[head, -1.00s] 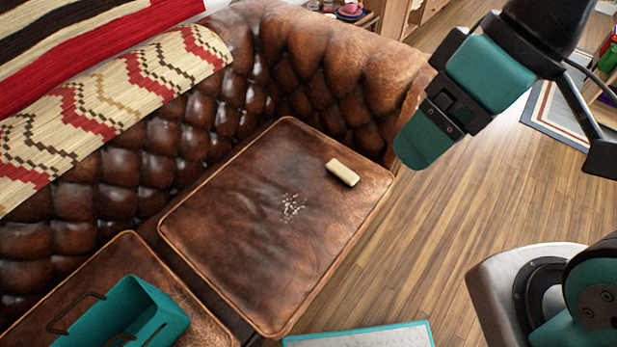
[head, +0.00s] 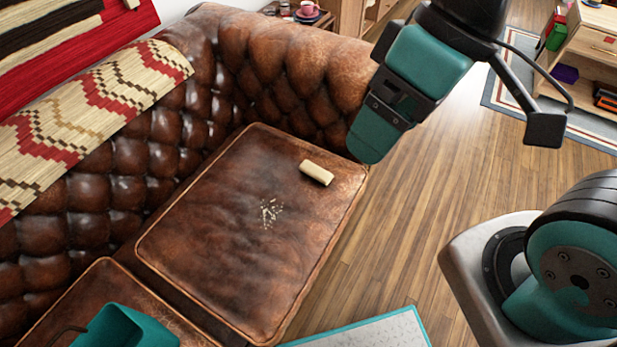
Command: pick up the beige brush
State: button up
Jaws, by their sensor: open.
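The beige brush (head: 317,173) lies on the right seat cushion (head: 215,225) of the brown leather sofa, near the cushion's far right corner. Its underside is hidden against the leather. My gripper (head: 366,140) is in the head view, above and to the right of the brush, by the sofa's arm end. It is open, with no object seen in it, and it is apart from the brush. The gap between its fingers is hard to see from this angle.
Pale crumbs (head: 270,212) lie on the cushion beside the brush. A teal caddy (head: 125,328) sits on the left cushion. The tufted sofa arm (head: 290,65) rises behind the brush. A teal-edged panel (head: 375,330) lies in front. Wooden floor (head: 420,210) is open at right.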

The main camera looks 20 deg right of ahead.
aim_at(319, 175)
jog(key=z, duration=2.1)
jog(key=i, duration=1.2)
jog(key=u, duration=4.05)
